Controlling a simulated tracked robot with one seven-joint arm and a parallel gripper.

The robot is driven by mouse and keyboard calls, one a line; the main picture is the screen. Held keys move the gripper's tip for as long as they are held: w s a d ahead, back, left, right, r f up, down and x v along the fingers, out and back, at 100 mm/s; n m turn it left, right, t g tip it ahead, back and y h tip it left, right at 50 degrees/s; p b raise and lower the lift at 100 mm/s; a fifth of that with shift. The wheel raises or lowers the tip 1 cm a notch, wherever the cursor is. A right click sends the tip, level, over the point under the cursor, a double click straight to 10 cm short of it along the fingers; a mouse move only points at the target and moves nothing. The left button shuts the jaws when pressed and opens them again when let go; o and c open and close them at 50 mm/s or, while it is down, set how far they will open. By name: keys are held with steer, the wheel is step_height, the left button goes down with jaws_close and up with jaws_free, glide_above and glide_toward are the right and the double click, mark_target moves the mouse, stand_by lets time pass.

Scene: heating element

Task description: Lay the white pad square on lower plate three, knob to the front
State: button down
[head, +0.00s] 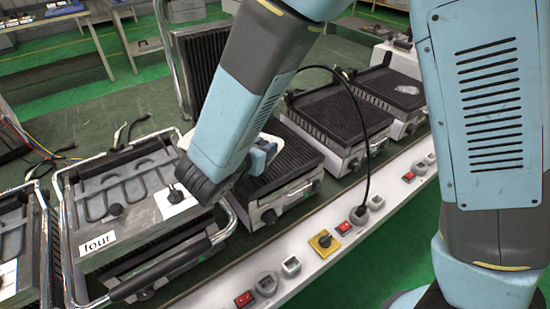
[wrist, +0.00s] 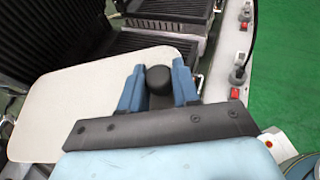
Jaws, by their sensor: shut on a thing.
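The white pad (wrist: 75,95) is a flat, pale sheet with rounded corners in the wrist view. Its black knob (wrist: 158,79) stands between the two blue fingers of my gripper (wrist: 158,88), which is shut on it. Ribbed dark plates show beyond the pad's far edge. In the head view my gripper (head: 262,157) is over the left side of a ribbed lower plate (head: 290,155) in the middle of the row. The arm hides most of the pad there. No label "three" is readable. I cannot tell whether the pad touches the plate.
A grill labelled "four" (head: 98,243) stands at left with its lid down and a front handle bar (head: 165,272). An upright ribbed lid (head: 203,62) stands behind my arm. More ribbed grills (head: 345,112) stand to the right. A white switch rail (head: 310,250) with a black cable runs along the front.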

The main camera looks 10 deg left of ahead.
steer(key=shift+s+a, duration=0.15)
steer(key=shift+a, duration=0.1)
steer(key=w+d+m+g+h, duration=0.1)
steer(key=w+d+m+h, duration=0.25)
steer(key=d, duration=0.75)
steer(key=w+d+m+g+h, duration=0.2)
steer(key=w+d, duration=0.2)
steer(key=d, duration=0.8)
steer(key=s+a, duration=0.3)
steer(key=s, duration=0.4)
steer(key=s+a, duration=0.4)
steer(key=s, duration=0.4)
steer(key=w+a+f, duration=0.7)
steer(key=w+f, duration=0.5)
steer(key=f, duration=0.1)
steer(key=shift+t, duration=0.3)
